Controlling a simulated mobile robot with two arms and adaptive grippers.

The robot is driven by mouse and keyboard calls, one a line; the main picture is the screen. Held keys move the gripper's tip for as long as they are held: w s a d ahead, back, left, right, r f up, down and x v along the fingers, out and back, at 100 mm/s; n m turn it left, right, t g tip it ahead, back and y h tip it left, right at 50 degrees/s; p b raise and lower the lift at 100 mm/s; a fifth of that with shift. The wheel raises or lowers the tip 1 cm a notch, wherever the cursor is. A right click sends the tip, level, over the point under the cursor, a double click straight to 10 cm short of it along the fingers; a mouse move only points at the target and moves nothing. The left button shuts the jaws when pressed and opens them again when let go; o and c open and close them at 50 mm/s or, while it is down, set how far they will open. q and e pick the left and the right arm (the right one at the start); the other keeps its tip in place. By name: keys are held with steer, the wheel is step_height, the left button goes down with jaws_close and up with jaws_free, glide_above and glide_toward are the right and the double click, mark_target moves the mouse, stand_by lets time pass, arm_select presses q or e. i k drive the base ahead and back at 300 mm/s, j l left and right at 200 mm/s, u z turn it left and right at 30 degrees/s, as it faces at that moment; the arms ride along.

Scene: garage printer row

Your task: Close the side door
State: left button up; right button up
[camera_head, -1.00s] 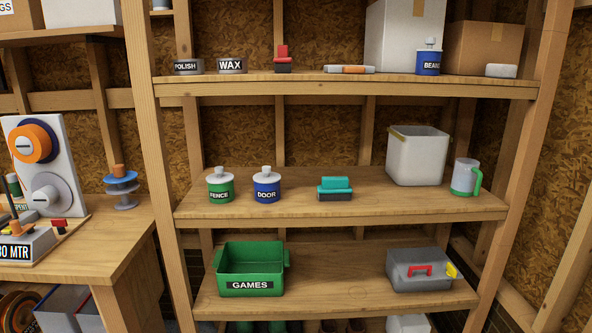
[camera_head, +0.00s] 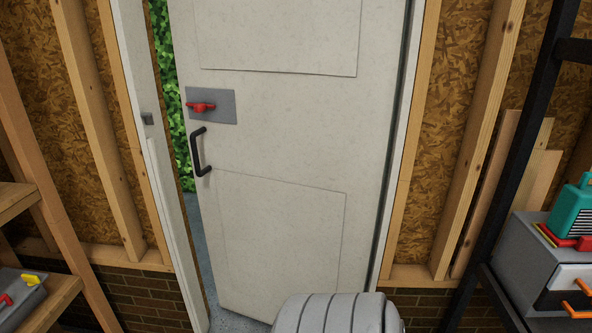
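The side door (camera_head: 280,130) is a white panelled door in the middle of the head view. It stands ajar, with a gap along its left edge that shows green leaves outside. A black pull handle (camera_head: 200,151) and a red latch (camera_head: 201,106) on a grey plate are near its left edge. The right edge of the door is by the right side of the white frame (camera_head: 171,190). Neither of my grippers shows in the view.
A grey ribbed rounded thing (camera_head: 338,313) stands low in front of the door. Wooden shelves (camera_head: 12,205) with a grey toolbox (camera_head: 18,298) are at the left. A black rack (camera_head: 515,150) and a grey drawer unit (camera_head: 530,260) stand at the right.

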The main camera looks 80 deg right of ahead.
mark_target(289, 162)
steer(key=z, duration=2)
